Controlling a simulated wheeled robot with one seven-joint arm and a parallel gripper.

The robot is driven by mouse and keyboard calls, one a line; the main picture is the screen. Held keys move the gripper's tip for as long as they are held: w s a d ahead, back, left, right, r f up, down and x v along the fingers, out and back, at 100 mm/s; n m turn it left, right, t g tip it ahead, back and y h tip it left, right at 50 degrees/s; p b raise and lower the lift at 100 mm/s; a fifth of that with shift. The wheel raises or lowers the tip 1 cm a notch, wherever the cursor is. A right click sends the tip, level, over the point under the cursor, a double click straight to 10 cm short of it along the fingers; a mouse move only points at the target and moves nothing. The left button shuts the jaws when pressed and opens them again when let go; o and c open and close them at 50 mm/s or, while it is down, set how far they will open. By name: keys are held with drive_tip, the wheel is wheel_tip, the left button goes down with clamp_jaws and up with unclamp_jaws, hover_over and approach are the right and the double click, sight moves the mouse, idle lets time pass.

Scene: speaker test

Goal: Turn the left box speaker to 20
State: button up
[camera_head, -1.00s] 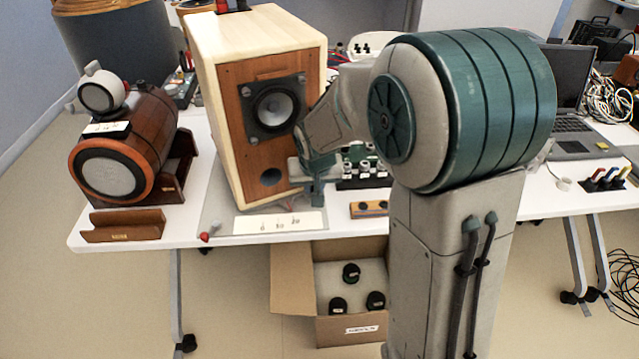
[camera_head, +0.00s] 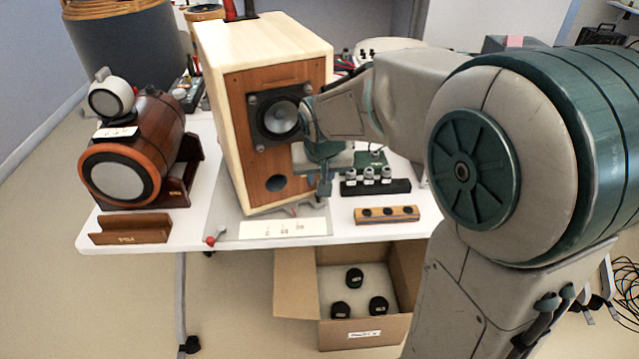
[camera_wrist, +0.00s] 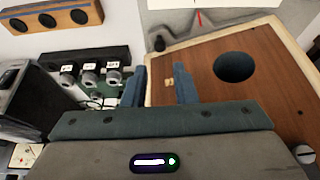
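The box speaker (camera_head: 240,120) is a pale wooden cabinet with a brown front and a round grey driver. It stands upright on a grey base plate, its front turned somewhat to the right. A white scale card (camera_head: 283,228) with several marks lies before it; the marks are too small to read surely. A red pointer (camera_wrist: 199,18) shows near the card in the wrist view. My gripper (camera_head: 322,178) is at the speaker's lower right front edge. Contact cannot be told.
A round brown speaker (camera_head: 130,160) stands at left behind a wooden holder (camera_head: 130,228). A red-tipped lever (camera_head: 211,240) lies left of the card. A black connector block (camera_head: 375,187) and wooden strip (camera_head: 387,215) sit right. An open carton (camera_head: 295,298) stands below the table.

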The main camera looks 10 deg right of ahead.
drive_tip(key=shift+v, duration=2.75)
drive_tip(key=s+d+r+g+p, duration=0.1)
drive_tip(key=s+d+r+p, duration=0.2)
drive_tip(key=s+p, duration=0.3)
drive_tip(key=s+d+r+p, duration=0.3)
drive_tip(key=s+r+p, duration=0.2)
drive_tip(key=s, duration=0.7)
drive_tip(key=shift+r+g+p, duration=0.4)
drive_tip(key=shift+p, duration=0.5)
